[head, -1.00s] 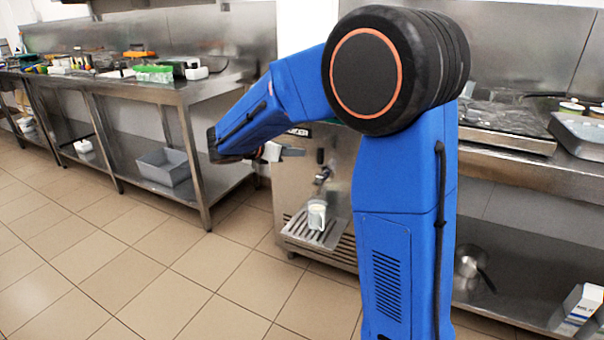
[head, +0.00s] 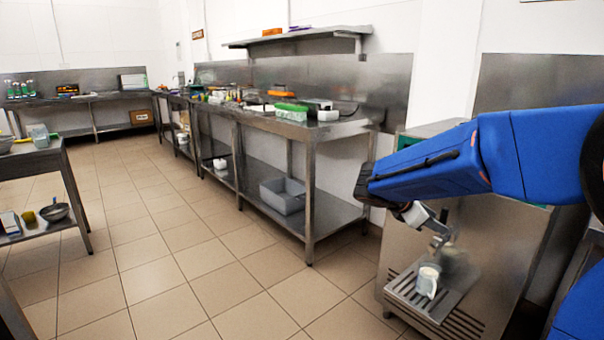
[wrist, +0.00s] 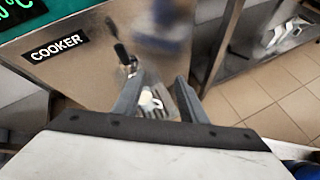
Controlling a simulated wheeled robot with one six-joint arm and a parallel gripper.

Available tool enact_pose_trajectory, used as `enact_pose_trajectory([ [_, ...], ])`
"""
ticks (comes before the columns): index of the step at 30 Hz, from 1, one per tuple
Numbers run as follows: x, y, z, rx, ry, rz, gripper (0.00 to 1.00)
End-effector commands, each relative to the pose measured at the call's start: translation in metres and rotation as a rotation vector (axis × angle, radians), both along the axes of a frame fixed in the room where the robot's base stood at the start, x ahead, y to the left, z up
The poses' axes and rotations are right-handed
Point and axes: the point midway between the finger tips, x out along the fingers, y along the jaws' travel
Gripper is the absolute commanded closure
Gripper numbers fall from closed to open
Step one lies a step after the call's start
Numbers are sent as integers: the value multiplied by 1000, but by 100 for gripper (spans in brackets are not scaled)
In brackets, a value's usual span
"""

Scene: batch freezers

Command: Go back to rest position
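My blue arm reaches in from the right in the head view. My gripper (head: 438,228) hangs in front of the steel machine (head: 490,235), above its slotted drip tray. In the wrist view my gripper (wrist: 158,80) has its two grey fingers apart with nothing clasped between them. A white cup (head: 428,280) stands on the drip tray, below my gripper and apart from it. The cup (wrist: 150,98) also shows between the fingers in the wrist view, farther off. The machine carries a "COOKER" label (wrist: 60,46) and a dark-handled tap (wrist: 124,56).
A long steel bench (head: 308,130) with goods on top runs along the wall left of the machine. A grey bin (head: 283,196) sits on its lower shelf. Another steel table (head: 30,158) stands at the far left. The tiled floor (head: 160,260) between them is clear.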

Motion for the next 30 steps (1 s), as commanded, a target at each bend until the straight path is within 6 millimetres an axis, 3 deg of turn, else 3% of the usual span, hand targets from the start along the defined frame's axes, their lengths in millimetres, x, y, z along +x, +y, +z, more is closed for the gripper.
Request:
enact_pose_trajectory([
  [3,-44,-7,-2,135,-92,-109,62],
  [13,-150,-1,-22,500,-334,-430,62],
  [21,-224,23,-40,788,-522,-715,62],
  [30,-288,60,-59,1097,-703,-1046,62],
])
